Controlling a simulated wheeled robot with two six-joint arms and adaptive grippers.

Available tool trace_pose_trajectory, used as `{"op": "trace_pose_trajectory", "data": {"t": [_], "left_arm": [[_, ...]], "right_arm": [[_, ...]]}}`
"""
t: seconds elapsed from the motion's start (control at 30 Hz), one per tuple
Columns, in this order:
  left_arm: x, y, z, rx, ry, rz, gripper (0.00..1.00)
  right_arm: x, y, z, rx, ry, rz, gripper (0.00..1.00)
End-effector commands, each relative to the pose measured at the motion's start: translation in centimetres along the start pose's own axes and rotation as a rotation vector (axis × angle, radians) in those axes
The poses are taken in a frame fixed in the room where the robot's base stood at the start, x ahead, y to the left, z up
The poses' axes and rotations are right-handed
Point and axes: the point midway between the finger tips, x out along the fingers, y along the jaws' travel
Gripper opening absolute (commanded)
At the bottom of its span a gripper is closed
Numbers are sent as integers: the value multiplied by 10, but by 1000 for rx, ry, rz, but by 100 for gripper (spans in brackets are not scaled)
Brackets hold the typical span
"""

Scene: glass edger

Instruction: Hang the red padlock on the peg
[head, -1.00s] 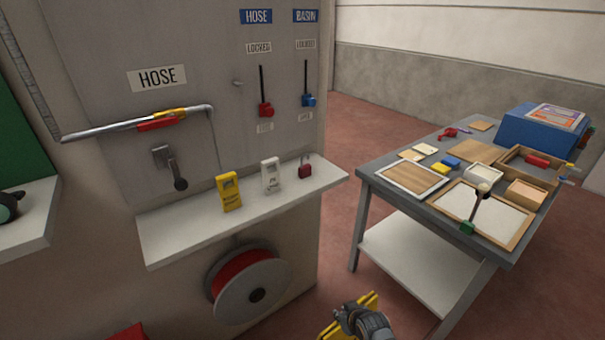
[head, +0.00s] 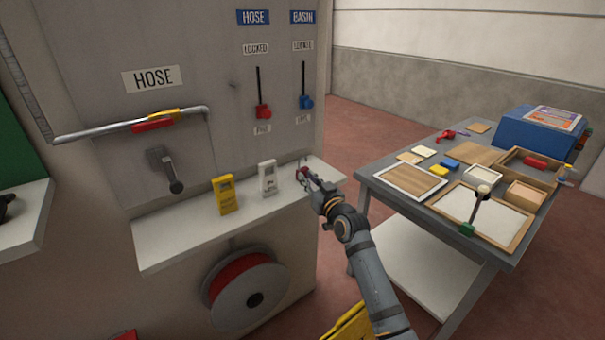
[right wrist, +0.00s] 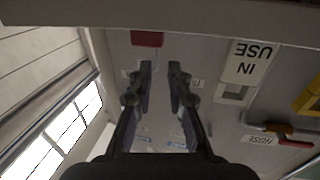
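The red padlock (head: 302,173) stands near the right end of the white shelf (head: 165,240); in the head view my gripper partly covers it. Its red body (right wrist: 147,38) shows in the right wrist view beyond the fingertips, a little left of the gap between them. My right gripper (head: 308,176) is at the shelf's front, close to the padlock. In the right wrist view its fingers (right wrist: 161,66) are apart with nothing between them. A small peg (head: 234,85) sticks out of the grey panel, left of the red lever. My left gripper is not in view.
A yellow tag block (head: 225,195) and a white one (head: 267,179) stand left of the padlock; the white one reads IN USE (right wrist: 234,91). A hose reel (head: 250,290) sits below the shelf. A cluttered table (head: 385,200) stands to the right.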

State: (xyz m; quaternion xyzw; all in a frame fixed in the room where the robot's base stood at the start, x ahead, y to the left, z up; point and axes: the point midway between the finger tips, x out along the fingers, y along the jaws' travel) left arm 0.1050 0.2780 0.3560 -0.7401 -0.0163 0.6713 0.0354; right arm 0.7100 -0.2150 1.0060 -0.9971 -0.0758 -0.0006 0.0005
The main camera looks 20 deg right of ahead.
Motion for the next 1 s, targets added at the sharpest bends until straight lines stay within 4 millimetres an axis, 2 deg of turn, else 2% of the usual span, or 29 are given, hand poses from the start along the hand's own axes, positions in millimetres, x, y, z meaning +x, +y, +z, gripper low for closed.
{"op": "trace_pose_trajectory", "data": {"t": [0.23, 0.5, 0.77, 0.8, 0.9, 1.0], "left_arm": [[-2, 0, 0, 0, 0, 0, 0], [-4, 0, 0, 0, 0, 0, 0], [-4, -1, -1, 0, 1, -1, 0], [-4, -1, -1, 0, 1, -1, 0], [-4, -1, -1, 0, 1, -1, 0], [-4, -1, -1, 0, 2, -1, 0]], "right_arm": [[12, 0, -1, -1, -2, 0, 17], [54, 3, -2, 0, -1, 0, 17], [59, 3, -1, -1, -2, 0, 17], [59, 3, -1, -1, -2, 0, 16], [59, 3, -1, -1, -2, 0, 2], [59, 3, -1, -1, -3, 0, 0]]}}
